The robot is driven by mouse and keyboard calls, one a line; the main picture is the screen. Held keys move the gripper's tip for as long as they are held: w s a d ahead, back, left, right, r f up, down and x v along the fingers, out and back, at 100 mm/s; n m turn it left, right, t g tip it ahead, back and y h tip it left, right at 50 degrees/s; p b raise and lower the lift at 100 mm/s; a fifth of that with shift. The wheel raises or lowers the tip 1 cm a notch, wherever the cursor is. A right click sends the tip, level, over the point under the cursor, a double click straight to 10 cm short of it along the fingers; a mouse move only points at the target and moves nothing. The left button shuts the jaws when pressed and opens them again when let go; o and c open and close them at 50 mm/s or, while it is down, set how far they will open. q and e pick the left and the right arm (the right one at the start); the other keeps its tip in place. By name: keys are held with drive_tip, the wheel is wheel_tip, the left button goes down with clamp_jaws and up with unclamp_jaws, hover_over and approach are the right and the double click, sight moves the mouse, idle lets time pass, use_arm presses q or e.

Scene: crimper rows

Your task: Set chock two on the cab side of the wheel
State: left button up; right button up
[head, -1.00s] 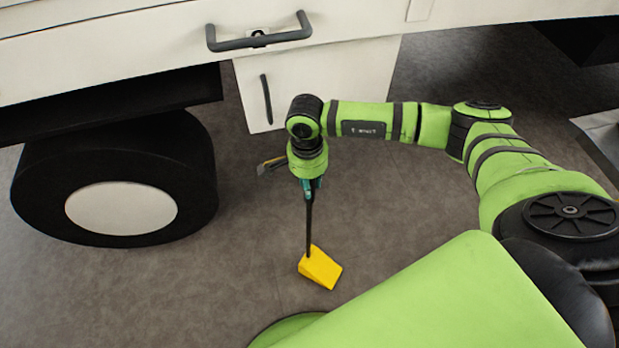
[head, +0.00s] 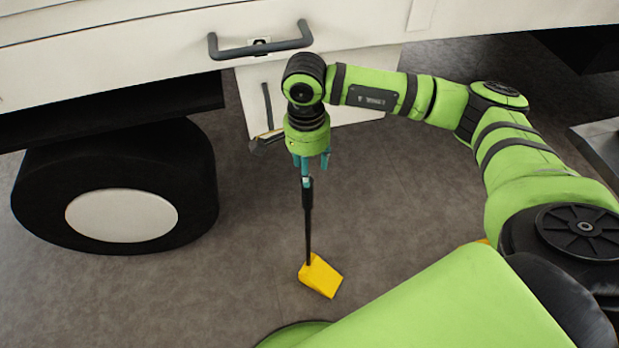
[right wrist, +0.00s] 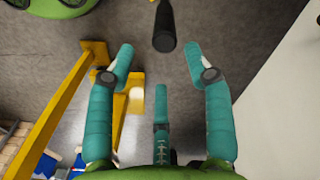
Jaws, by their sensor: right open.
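The yellow chock (head: 321,277) rests on the floor in the head view, to the right of the black wheel (head: 190,185) with its pale hub and clearly apart from it. A thin black handle (head: 308,225) stands nearly upright from the chock. My right gripper (head: 307,168), with teal fingers, is just above the handle's top. In the right wrist view its fingers (right wrist: 160,52) are spread, and the dark handle end (right wrist: 164,30) lies beyond them, not gripped. My left gripper is not in view. Which side is the cab side cannot be told.
The white vehicle body with a grey grab handle (head: 262,47) hangs over the wheel. A small tool-like item (head: 266,140) is behind my gripper. A yellow frame (right wrist: 62,110) shows at left in the wrist view. Floor between wheel and chock is clear.

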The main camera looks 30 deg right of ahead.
drive_tip(key=shift+r, duration=1.1)
drive_tip(key=shift+o, duration=0.3)
